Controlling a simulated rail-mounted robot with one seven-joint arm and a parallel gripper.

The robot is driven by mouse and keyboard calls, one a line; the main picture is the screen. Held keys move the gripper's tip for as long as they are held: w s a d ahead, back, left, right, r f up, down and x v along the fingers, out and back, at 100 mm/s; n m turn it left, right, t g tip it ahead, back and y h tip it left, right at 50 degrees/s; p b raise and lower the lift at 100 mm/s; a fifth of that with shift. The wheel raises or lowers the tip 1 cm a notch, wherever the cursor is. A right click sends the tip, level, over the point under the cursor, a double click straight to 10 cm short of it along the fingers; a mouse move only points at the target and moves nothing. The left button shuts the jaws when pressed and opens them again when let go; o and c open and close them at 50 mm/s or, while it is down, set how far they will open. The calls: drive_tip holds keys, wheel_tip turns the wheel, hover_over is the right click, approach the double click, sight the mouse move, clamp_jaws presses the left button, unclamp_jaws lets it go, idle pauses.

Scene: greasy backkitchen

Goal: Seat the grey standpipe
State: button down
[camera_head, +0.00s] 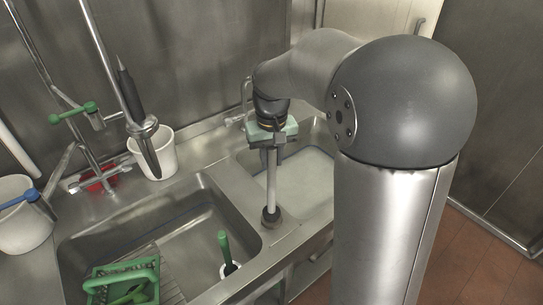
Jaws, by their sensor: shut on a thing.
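My gripper (272,150) is shut on the upper part of the grey standpipe (271,188). The standpipe hangs upright below it, a thin grey tube with a wider dark foot. The foot shows against the steel divider between the two sink basins, near the front left corner of the right basin (318,147). I cannot tell whether it touches the steel or is held above it. The right basin holds pale, cloudy liquid, and no drain hole shows in it. My arm covers the right basin's right side.
The left basin (190,228) holds a green caddy (118,275), a wire rack and a green-handled brush (224,247) in a white holder. A white bucket (160,155) and a hanging spray hose (133,100) are behind it. Another white bucket (22,225) stands far left.

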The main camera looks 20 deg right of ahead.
drive_tip(key=shift+f+b, duration=0.7)
drive_tip(key=shift+f, duration=0.45)
drive_tip(key=c, duration=1.1)
unclamp_jaws()
wheel_tip(320, 180, up, 18)
drive_tip(key=shift+f+b, duration=0.2)
drive_tip(key=shift+b, duration=0.15)
drive_tip(key=shift+t, duration=0.3)
drive_tip(key=s+f, duration=0.6)
drive_tip(key=s, duration=0.1)
drive_tip(key=s+f, duration=1.4)
drive_tip(key=s, duration=0.1)
drive_tip(key=shift+a+f, duration=0.1)
drive_tip(key=shift+f, duration=0.15)
